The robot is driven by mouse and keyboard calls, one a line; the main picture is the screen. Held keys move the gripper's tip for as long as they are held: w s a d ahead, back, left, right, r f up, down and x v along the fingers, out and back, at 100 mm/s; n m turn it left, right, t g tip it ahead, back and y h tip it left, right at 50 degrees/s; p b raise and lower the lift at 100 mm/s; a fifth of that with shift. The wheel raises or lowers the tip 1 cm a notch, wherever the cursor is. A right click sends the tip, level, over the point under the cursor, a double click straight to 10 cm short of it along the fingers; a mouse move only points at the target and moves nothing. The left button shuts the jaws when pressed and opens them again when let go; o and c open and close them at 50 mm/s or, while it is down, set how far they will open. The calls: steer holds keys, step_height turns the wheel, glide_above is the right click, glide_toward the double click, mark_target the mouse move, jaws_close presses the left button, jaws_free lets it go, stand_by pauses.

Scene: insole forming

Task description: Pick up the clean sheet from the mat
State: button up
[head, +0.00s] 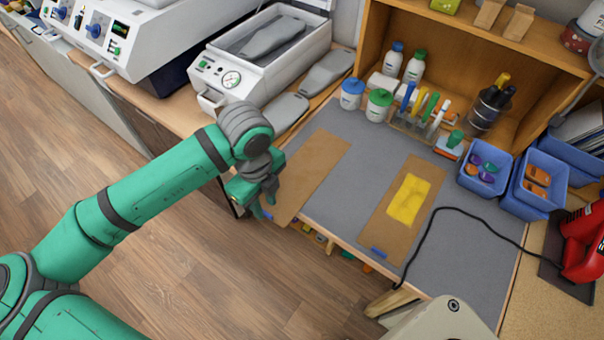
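A plain brown sheet (317,163), with no patch on it, lies at the left of the grey mat (358,158). A small blue tab (266,215) shows at its near end, beside my gripper. A second brown sheet (417,172) lies further right on the mat; it has a yellow patch (408,199) and a blue tab (378,252) at its near end. My gripper (265,206) is at the near left end of the plain sheet, close to the mat's front edge. Its fingers are small and partly hidden, so I cannot tell whether they are open, shut or touching the sheet.
Bottles (379,104), a rack of pens and blue bins (485,167) line the back of the mat. A black cable (470,212) crosses its right part towards a red tool (585,242). A machine with grey insole forms (270,37) stands at the upper left.

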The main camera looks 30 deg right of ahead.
mark_target(266, 212)
steer(key=shift+a+f, duration=0.1)
steer(key=shift+f, duration=1.4)
jaws_close()
steer(key=shift+r, duration=0.15)
